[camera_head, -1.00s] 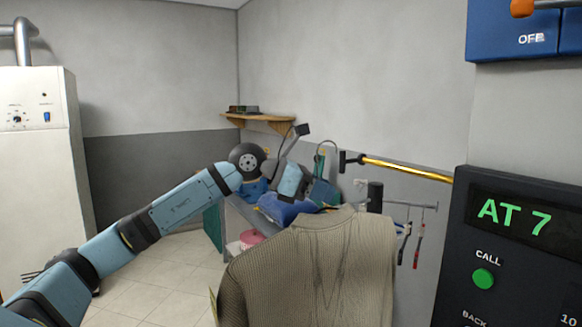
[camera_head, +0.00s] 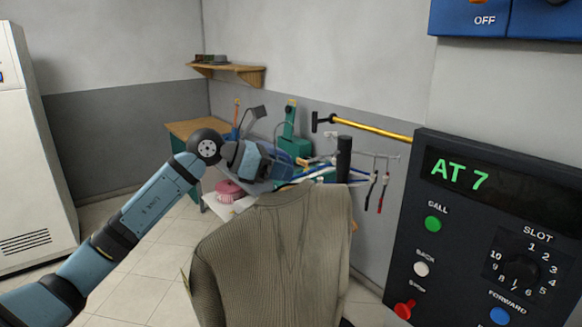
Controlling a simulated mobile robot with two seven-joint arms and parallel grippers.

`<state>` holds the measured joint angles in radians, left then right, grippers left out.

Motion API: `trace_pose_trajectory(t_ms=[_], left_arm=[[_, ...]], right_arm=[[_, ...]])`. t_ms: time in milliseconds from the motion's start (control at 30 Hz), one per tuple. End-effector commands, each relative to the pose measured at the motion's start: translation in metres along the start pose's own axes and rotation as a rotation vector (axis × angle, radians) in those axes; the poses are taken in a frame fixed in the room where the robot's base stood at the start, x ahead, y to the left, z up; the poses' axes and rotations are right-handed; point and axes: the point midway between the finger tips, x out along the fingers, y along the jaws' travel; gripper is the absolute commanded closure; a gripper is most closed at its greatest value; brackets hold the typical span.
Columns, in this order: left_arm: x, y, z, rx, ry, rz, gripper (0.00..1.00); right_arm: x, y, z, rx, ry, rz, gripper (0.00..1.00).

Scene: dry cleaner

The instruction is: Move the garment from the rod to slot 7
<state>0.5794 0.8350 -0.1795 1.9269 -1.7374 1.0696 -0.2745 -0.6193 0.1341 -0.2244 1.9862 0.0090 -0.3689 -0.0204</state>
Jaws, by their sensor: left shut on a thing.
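The garment (camera_head: 275,255), a ribbed grey-brown knit, hangs in the lower middle of the head view, close to me. My left arm comes in from the lower left. Its gripper (camera_head: 300,176) is shut on the garment's hanger at the top of the garment; the fingertips and hook are hard to make out against the clutter behind. The garment hangs clear of the yellow rod (camera_head: 372,128), which juts from the wall behind it to the right. The control panel (camera_head: 470,205) at the right reads "AT 7". My right gripper is not in view. No slot rail shows.
The panel has a green CALL button (camera_head: 433,224), other buttons and a slot dial (camera_head: 520,270). A cluttered bench with a pink round item (camera_head: 229,188) stands behind my gripper. Tools hang on a wall rail. A white cabinet (camera_head: 30,160) is at left; tiled floor between is free.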

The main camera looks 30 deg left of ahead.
Motion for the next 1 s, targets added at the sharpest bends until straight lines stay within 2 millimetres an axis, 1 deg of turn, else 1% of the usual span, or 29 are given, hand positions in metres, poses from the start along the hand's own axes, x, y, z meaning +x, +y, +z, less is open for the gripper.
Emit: trace_pose_trajectory(t_ms=[100,300,500,700,1000], left_arm=[[-0.015,-0.007,-0.009,0.002,0.002,0.002,1.00],[-0.040,-0.018,-0.019,0.002,0.001,0.002,1.00],[-0.059,-0.027,-0.026,0.002,0.000,0.001,1.00],[-0.069,-0.032,-0.028,0.002,0.000,0.000,1.00],[-0.070,-0.032,-0.028,0.002,0.000,0.000,1.00]], right_arm=[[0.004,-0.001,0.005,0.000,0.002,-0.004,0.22],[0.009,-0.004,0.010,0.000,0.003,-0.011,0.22],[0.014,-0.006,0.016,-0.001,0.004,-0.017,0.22],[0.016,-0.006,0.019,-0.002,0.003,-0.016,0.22],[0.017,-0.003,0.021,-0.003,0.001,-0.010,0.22]])
